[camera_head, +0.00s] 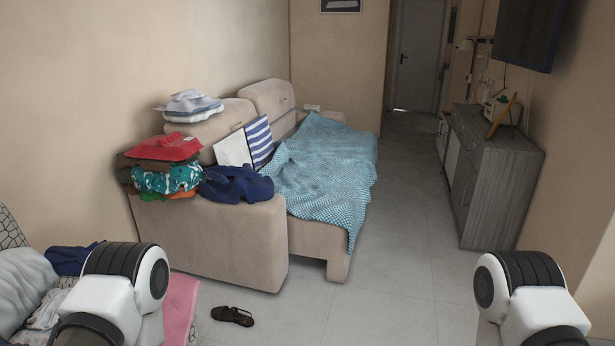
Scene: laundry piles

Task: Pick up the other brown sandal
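A dark brown sandal (232,316) lies on the tiled floor in the lower left of the head view, in front of the beige sofa. It is the only sandal that I can make out. Parts of my two arms show at the bottom left and bottom right of the picture, with the left one close to the sandal's left side in the image. Neither gripper shows, so I cannot see what they hold.
The beige sofa (215,240) carries folded clothes, a striped pillow (259,142) and a teal blanket (318,170). A pink cloth (181,308) and other laundry lie at the lower left. A grey cabinet (500,180) stands right. The floor (400,270) between is clear.

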